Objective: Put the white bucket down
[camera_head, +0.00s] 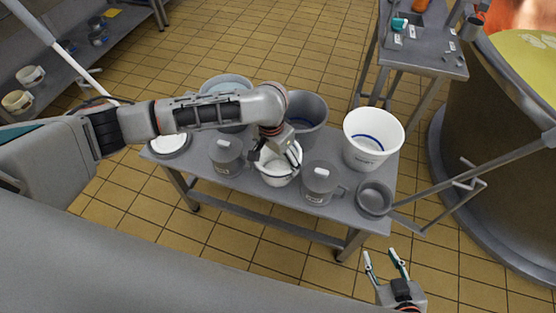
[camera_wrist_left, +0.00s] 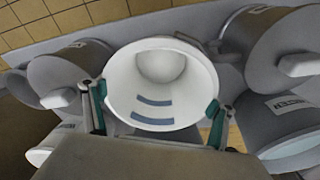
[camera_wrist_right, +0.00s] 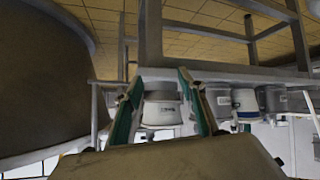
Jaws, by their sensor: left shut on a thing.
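A small white bucket (camera_head: 279,174) is in the middle of the grey metal table, between two lidded grey pots. My left gripper (camera_head: 277,155) is shut on it from above. In the left wrist view the white bucket (camera_wrist_left: 160,70) sits between the two fingers, its open mouth facing the camera, with two blue bands inside. Whether its base touches the table is hidden. A larger white bucket (camera_head: 373,138) stands upright at the table's right end. My right gripper (camera_head: 387,258) is open and empty, in front of the table; its fingers also show apart in the right wrist view (camera_wrist_right: 155,92).
Lidded grey pots (camera_head: 228,156) and (camera_head: 321,184) flank the held bucket closely. A grey bucket (camera_head: 306,115) is behind it. A small grey pan (camera_head: 374,198) is at the right corner. A large copper vat (camera_head: 490,150) stands at the right.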

